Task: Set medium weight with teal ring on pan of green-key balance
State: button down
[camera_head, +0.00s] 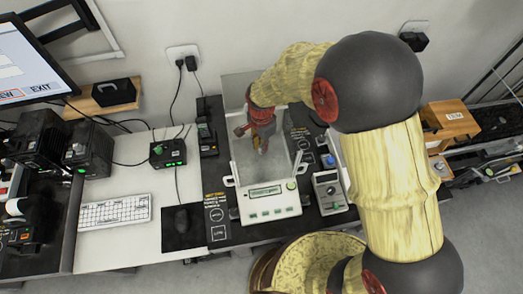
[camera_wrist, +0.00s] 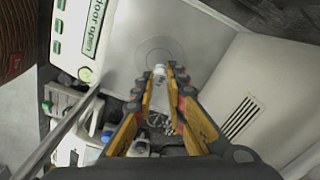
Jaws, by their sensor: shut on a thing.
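The balance (camera_head: 270,208) stands in the middle of the table, with a round green key (camera_head: 291,185) beside its display. In the wrist view the green key (camera_wrist: 85,74) shows at the left and the display reads "door open". My gripper (camera_head: 262,148) reaches down into the weighing chamber. In the wrist view my gripper (camera_wrist: 168,77) is shut on a small pale metal weight (camera_wrist: 158,70) at its fingertips. The weight appears over or at the round pan (camera_wrist: 150,52); I cannot tell whether it touches. Its ring colour is not clear.
Glass chamber walls stand close around my gripper. A grey control box (camera_head: 329,190) is right of the balance. A black mouse pad (camera_head: 182,238), a white keyboard (camera_head: 115,211) and a small black box with green light (camera_head: 167,153) lie to the left.

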jog(key=shift+f, duration=2)
jog(key=c, duration=1.8)
grip_release()
jog(key=shift+f, duration=0.1)
notch_tip(320, 180, up, 12)
jog(key=shift+r+p, duration=0.2)
jog(key=shift+p, duration=0.15)
